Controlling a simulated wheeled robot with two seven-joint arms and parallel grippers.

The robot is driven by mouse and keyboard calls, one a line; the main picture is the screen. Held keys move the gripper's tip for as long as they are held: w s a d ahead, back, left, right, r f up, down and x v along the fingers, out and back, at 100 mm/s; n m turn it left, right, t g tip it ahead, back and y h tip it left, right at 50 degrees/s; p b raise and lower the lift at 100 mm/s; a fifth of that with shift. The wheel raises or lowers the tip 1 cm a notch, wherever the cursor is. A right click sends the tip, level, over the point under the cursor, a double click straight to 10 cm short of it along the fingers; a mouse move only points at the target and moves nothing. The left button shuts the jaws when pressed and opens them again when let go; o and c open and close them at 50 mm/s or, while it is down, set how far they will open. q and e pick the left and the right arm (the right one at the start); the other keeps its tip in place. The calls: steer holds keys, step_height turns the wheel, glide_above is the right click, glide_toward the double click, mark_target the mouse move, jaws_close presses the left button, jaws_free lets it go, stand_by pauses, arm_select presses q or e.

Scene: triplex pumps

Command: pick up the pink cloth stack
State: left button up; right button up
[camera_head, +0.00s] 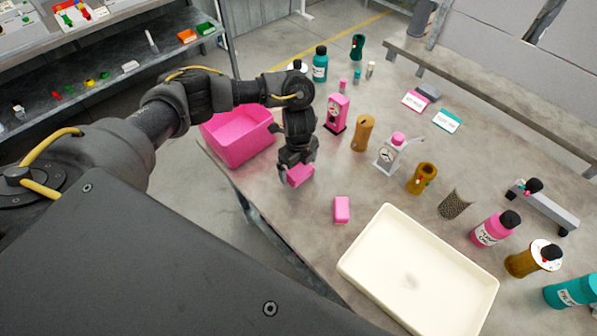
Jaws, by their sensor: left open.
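My left gripper (295,162) reaches down over the left part of the table, open, with its fingers at a small pink block-shaped stack (300,176). The stack sits right below and between the fingertips; its upper part is partly hidden by them, and I cannot tell if they touch it. A second, similar pink block-shaped stack (341,210) lies on the table to the right and nearer, apart from the gripper. At this size I cannot tell which of the two is cloth. My right gripper is not in view.
A pink bin (238,147) stands at the table's left edge. A cream tray (372,275) lies at the front. A pink dispenser (337,114), a brown cylinder (362,134) and a white-and-pink pump (390,155) stand behind the stacks. Several bottles stand at the right.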

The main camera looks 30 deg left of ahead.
arm_select(q)
steer(key=shift+f, duration=0.6)
steer(key=shift+r, duration=0.1)
steer(key=c, duration=1)
